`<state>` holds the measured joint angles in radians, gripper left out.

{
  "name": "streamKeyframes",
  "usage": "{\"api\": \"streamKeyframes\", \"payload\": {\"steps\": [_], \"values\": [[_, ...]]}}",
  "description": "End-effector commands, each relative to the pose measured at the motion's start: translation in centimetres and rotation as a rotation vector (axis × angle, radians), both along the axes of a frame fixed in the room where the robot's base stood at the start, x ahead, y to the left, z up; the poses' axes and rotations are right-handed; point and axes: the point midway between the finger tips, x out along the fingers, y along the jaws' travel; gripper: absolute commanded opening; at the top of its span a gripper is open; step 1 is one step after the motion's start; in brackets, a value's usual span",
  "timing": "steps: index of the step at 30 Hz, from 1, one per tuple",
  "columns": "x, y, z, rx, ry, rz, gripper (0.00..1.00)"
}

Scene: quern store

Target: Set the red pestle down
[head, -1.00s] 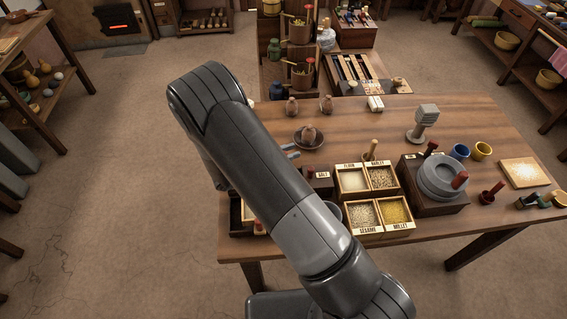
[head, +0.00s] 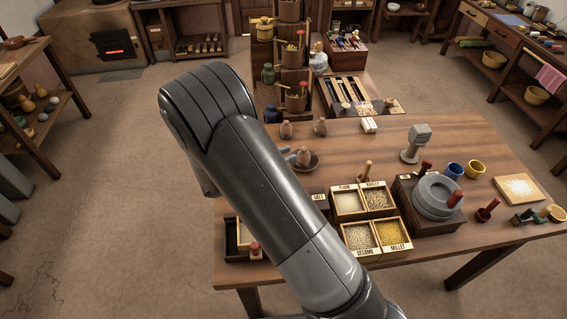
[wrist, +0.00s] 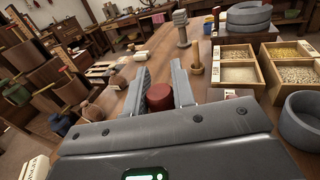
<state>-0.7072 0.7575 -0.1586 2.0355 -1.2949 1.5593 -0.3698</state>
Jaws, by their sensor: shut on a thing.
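My gripper (wrist: 159,80) is shut on the red pestle (wrist: 159,98). In the wrist view, its round red end shows between the two fingers, and the rest of it is hidden. In the head view, my arm covers most of the gripper and the pestle; only a bit of grey finger shows near the dark bowl at the table's back left. The wooden table (head: 350,142) lies around and under this spot. I cannot tell how far the pestle is above the tabletop.
A dark bowl (head: 313,167) and two brown pots (head: 286,130) stand near the gripper. A wooden pestle in a holder (wrist: 197,58), a grain box (wrist: 221,72) and a grey bowl (wrist: 304,122) lie to the right. A grey quern (head: 436,197) stands further right.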

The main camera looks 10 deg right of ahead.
Motion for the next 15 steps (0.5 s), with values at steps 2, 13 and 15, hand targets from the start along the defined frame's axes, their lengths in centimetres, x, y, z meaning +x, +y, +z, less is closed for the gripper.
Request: {"api": "streamKeyframes", "payload": {"steps": [2,13,15], "values": [[0.0,0.0,0.6,0.000,-0.001,0.000,0.01],[1.5,-1.5,2.0,0.000,0.000,0.072,0.01],[2.5,-2.5,2.5,0.000,0.000,0.125,0.01]]}}
